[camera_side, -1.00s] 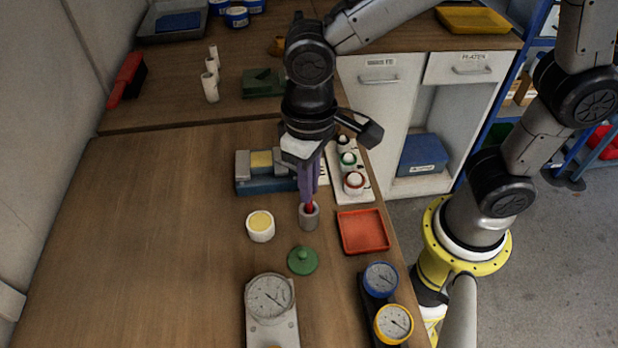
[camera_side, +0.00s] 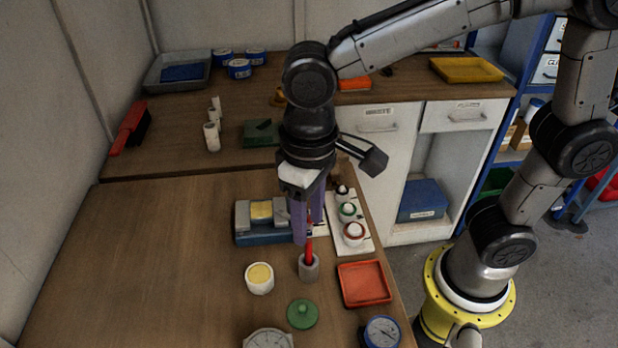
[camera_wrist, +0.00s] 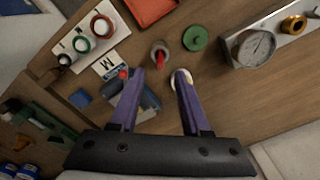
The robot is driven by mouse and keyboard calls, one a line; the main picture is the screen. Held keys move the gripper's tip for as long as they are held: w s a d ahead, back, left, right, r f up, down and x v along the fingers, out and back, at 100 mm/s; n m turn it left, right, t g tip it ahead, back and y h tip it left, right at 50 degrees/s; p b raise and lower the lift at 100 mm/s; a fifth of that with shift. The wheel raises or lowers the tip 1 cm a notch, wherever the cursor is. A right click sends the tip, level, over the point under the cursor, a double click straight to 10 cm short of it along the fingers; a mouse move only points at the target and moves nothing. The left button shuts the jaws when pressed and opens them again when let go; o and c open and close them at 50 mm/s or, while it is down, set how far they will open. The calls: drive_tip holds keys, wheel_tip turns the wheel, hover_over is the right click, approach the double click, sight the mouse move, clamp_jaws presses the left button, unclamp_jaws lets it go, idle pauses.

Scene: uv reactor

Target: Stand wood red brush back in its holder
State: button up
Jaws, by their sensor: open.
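A red brush (camera_side: 309,250) stands close to upright in a small grey cup-shaped holder (camera_side: 309,273) on the wooden bench. Its lower end is hidden inside the holder. My gripper (camera_side: 309,232) is over the holder with its purple fingers apart, and the brush's upper part shows between or just behind them. In the wrist view, my gripper (camera_wrist: 160,73) is open with nothing clamped. There, the red of the brush (camera_wrist: 162,56) shows in the round holder (camera_wrist: 159,46), just beyond the fingertips. I cannot tell whether a finger still touches the brush.
A white cup with yellow contents (camera_side: 259,279), a green lid (camera_side: 302,314) and a red tray (camera_side: 364,284) surround the holder. A blue-grey device (camera_side: 262,222) and a white rack of jars (camera_side: 349,220) stand behind. The bench at left is clear.

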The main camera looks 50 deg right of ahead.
wheel_tip(320, 180, up, 9)
drive_tip(key=shift+r, duration=0.15)
idle(0.4)
drive_tip(key=s+d+r+m+t, duration=0.2)
drive_tip(key=s+d+m+t, duration=0.15)
drive_tip(key=d, duration=0.95)
drive_tip(key=s+d+f+n+t, duration=0.2)
drive_tip(key=s+d+f, duration=0.2)
drive_tip(key=f, duration=0.3)
drive_tip(key=shift+s+d+f, duration=0.2)
drive_tip(key=shift+s+d, duration=0.05)
drive_tip(key=shift+d, duration=0.25)
